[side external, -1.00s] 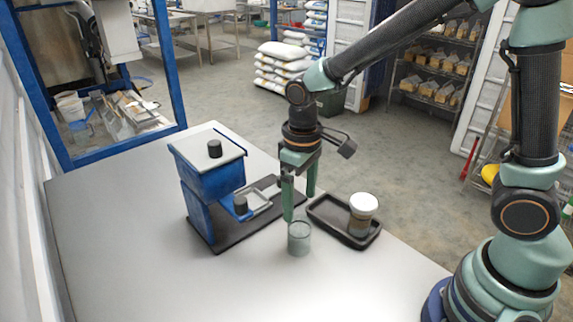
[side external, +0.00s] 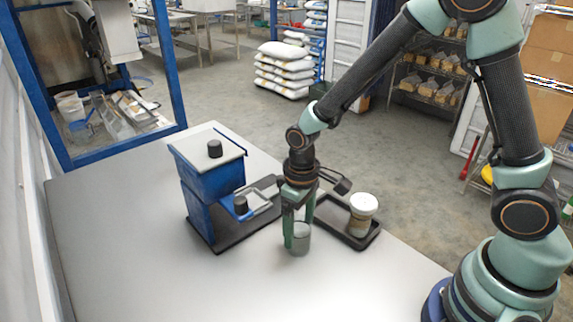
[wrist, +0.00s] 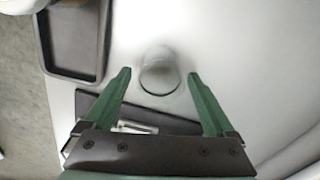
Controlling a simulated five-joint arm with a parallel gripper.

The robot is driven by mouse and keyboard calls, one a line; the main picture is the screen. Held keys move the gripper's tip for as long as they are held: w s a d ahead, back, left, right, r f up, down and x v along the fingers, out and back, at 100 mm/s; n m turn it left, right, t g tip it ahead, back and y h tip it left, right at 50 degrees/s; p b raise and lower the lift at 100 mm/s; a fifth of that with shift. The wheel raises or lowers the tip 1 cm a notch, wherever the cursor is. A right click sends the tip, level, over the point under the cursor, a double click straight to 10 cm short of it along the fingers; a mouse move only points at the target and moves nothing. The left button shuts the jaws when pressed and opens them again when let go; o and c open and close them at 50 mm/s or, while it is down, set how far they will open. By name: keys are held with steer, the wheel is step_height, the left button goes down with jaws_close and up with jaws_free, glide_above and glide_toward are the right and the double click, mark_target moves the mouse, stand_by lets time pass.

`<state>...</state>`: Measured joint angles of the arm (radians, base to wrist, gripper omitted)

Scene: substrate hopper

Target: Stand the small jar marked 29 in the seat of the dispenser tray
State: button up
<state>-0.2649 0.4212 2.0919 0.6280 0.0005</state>
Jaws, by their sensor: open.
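A small clear greenish jar (side external: 301,243) stands upright on the grey table in front of the dispenser. It also shows in the wrist view (wrist: 158,75). No number can be read on it. My gripper (side external: 298,238) is open and low over this jar, pointing down. In the wrist view the fingertips (wrist: 159,73) are on either side of the jar, with a gap visible at each side. The blue dispenser (side external: 208,180) stands to the left. Its small grey tray (side external: 262,203) sticks out to the right above a black base, and no jar shows on it.
A black tray (side external: 362,245) lies right of the jar, holding a white-lidded jar (side external: 362,213). The tray's edge also shows in the wrist view (wrist: 75,74). The table (side external: 170,275) is clear at the front and left.

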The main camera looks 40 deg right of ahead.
steer(key=shift+c, duration=0.3)
steer(key=c, duration=1)
steer(key=shift+r, duration=0.1)
steer(key=shift+r, duration=2.45)
